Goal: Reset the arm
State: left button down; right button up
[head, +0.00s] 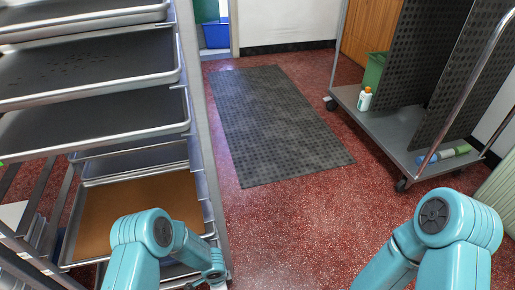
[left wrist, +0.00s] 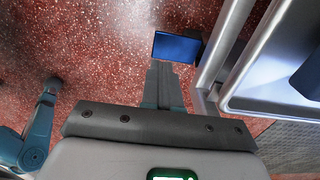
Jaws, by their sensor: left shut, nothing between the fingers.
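My left gripper (left wrist: 162,72) shows in the left wrist view with its dark fingers together and nothing between them. It hangs over the red speckled floor, beside the metal rack (left wrist: 222,45). A flat blue rectangular thing (left wrist: 178,47) shows just past the fingertips; I cannot tell whether they touch it. In the head view my left arm reaches down in front of the rack (head: 199,110), and its gripper is not clearly visible there. My right arm comes in at the lower right of the head view; its gripper is out of view.
The rack holds several trays (head: 85,105) close on the left. A dark floor mat (head: 270,120) lies ahead. A grey cart (head: 400,135) stands at the right with a white bottle (head: 364,99) and a green bin (head: 374,72). Red floor between them is clear.

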pick_arm(q)
jog(key=s+r+n+h, duration=0.4)
jog(key=s+r+n, duration=0.9)
jog(key=s+n, duration=0.3)
notch_tip(320, 180, up, 31)
jog(key=w+p, duration=0.1)
jog(key=p, duration=3.1)
jog(key=shift+d+r+n, duration=0.15)
jog(key=shift+d+n, duration=0.15)
jog(key=shift+n, duration=0.1)
pick_arm(e)
notch_tip(320, 180, up, 32)
jog(key=s+a, duration=0.1)
jog(key=shift+f+n, duration=0.25)
jog(key=shift+n, duration=0.05)
jog(key=shift+s, duration=0.1)
